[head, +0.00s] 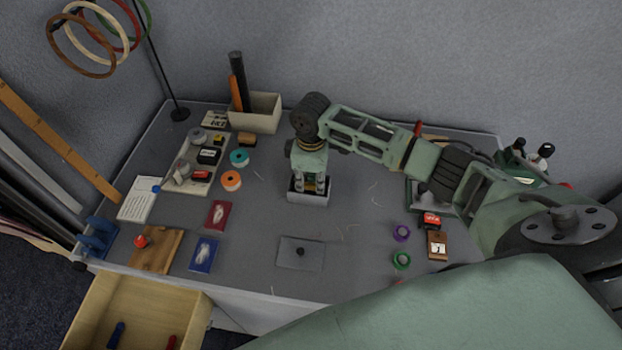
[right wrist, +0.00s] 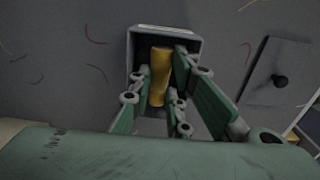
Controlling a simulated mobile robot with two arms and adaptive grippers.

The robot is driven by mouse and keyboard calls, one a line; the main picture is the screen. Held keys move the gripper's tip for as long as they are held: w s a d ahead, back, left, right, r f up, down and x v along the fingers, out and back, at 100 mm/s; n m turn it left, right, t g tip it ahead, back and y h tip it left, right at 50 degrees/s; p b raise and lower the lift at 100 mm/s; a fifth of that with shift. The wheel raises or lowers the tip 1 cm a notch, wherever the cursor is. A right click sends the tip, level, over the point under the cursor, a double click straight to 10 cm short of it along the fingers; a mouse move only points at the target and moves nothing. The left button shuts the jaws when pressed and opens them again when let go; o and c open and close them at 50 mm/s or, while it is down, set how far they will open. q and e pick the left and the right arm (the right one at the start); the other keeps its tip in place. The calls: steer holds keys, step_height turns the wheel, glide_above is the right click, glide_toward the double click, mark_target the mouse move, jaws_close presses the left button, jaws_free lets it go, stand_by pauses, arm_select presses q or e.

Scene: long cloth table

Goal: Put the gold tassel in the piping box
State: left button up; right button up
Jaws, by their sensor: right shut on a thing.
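The gold tassel (right wrist: 160,72) is a slim yellow-gold piece, seen in the right wrist view between my right fingers. My right gripper (head: 311,184) points down at the middle of the table and is shut on the tassel. It also shows in the right wrist view (right wrist: 163,92). The fingers and tassel are over and partly within the mouth of a small grey open box (head: 309,197), likely the piping box. Its wall also shows in the right wrist view (right wrist: 134,52). Whether the tassel touches the box floor cannot be told. My left gripper is not in view.
A beige box (head: 258,117) with upright tubes stands at the back. A tray of spools and small boxes is at the left. A grey lidded patch with a dark knob (head: 300,252) lies in front. An open wooden drawer (head: 135,310) juts out at front left.

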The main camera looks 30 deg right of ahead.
mark_target(311, 184)
steer(key=shift+f, duration=0.35)
steer(key=o, duration=0.6)
steer(key=shift+r, duration=0.15)
step_height(311, 184, up, 13)
steer(key=b, duration=0.1)
stand_by(0.4)
